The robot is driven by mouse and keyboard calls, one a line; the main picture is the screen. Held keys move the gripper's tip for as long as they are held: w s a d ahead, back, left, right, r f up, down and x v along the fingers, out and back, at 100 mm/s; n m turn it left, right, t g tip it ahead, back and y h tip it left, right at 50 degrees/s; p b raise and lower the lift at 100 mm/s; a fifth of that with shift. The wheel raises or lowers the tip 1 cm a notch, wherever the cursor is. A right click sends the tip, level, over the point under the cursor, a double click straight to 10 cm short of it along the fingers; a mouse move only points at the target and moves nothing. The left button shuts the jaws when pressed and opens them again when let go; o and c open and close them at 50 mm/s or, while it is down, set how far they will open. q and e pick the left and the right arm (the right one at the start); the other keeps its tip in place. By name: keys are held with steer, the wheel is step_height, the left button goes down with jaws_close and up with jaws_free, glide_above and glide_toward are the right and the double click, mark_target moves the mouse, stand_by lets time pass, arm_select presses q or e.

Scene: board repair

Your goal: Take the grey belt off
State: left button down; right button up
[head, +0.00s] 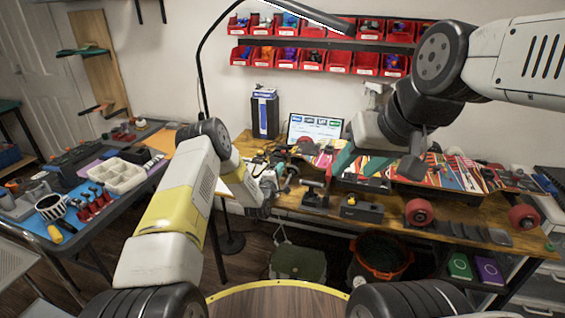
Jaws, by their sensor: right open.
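A board with a multicoloured underside (440,172) lies on the wooden workbench, with red wheels (418,211) at its near side. I cannot make out a grey belt clearly; parts of the board are hidden behind my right gripper. My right gripper (380,163) hangs over the board's left part, its fingers spread apart, with nothing seen between them. My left gripper (264,203) is at the left end of the workbench, beside a cluster of small dark parts; its fingers are too small and dark to read.
Dark grey flat pieces (488,235) lie at the bench's front right. Black holders (361,209) stand at its front edge. A tablet (315,128) and blue-black box (265,114) stand behind. Red bins (313,61) hang on the wall. A cluttered side table (82,238) is left.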

arm_select(q)
steer(key=shift+v, duration=5.65)
steer(key=shift+r, duration=0.1)
steer(key=s+a+r, duration=0.1)
steer(key=s+r, duration=0.4)
steer(key=r, duration=0.2)
steer(key=shift+s+a, duration=0.35)
steer(key=shift+a, duration=0.05)
